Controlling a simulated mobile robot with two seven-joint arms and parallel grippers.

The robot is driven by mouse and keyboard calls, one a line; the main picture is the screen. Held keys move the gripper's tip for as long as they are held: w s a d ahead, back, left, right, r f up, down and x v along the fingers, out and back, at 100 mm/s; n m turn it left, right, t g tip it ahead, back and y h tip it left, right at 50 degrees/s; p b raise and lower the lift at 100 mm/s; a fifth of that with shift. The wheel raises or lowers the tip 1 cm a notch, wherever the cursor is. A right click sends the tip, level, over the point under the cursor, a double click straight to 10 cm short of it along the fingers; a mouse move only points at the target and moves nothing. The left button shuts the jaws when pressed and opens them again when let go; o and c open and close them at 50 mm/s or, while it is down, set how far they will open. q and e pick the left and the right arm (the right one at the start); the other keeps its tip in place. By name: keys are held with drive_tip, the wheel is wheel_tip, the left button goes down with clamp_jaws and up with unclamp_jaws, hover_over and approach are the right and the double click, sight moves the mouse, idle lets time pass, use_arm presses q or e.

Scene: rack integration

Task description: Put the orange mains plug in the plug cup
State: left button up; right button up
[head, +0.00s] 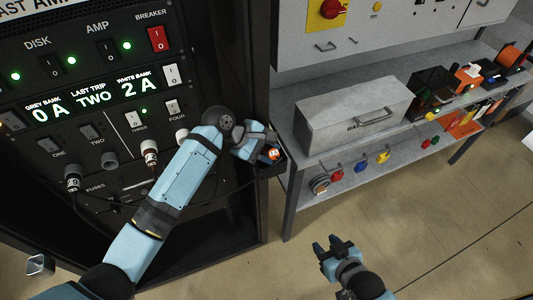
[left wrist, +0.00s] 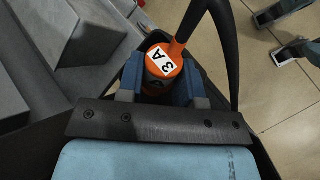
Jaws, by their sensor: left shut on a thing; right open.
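The orange mains plug (left wrist: 165,68) has a white "3 A" label and a black cable at its top right in the left wrist view. My left gripper (left wrist: 158,88) is shut on it, one blue-grey finger on each side. In the head view the plug (head: 272,154) is a small orange patch at the left gripper (head: 268,152). A dark open holder (head: 268,171), apparently the plug cup, is at the rack's right edge, right at the gripper. Its dark walls flank the plug in the left wrist view; whether the plug rests inside is hidden. My right gripper (head: 330,245) is open and empty.
The black rack panel (head: 95,100) with switches and plugged cables stands left. A grey workbench (head: 290,107) with a grey box (head: 352,113) and hanging coloured plugs on its shelf edge is at right. The floor around my right gripper is clear.

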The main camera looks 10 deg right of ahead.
use_arm(q)
drive_tip(key=shift+f, duration=0.2)
drive_tip(key=o, duration=0.9)
drive_tip(key=shift+o, duration=0.6)
drive_tip(key=shift+f, duration=0.15)
drive_tip(key=shift+s+f, duration=0.1)
wheel_tip(320, 180, up, 9)
drive_tip(key=shift+r+p, duration=0.15)
drive_tip(key=shift+p, duration=0.5)
drive_tip(key=s+a+f+m+t, duration=0.1)
drive_tip(key=a+f, duration=0.4)
drive_tip(key=a, duration=1)
drive_tip(key=s+a+f+m+t+y, duration=0.1)
drive_tip(key=a+f+t, duration=0.3)
drive_tip(key=a, duration=1.1)
drive_tip(key=shift+a+f, duration=0.35)
drive_tip(key=shift+f, duration=0.05)
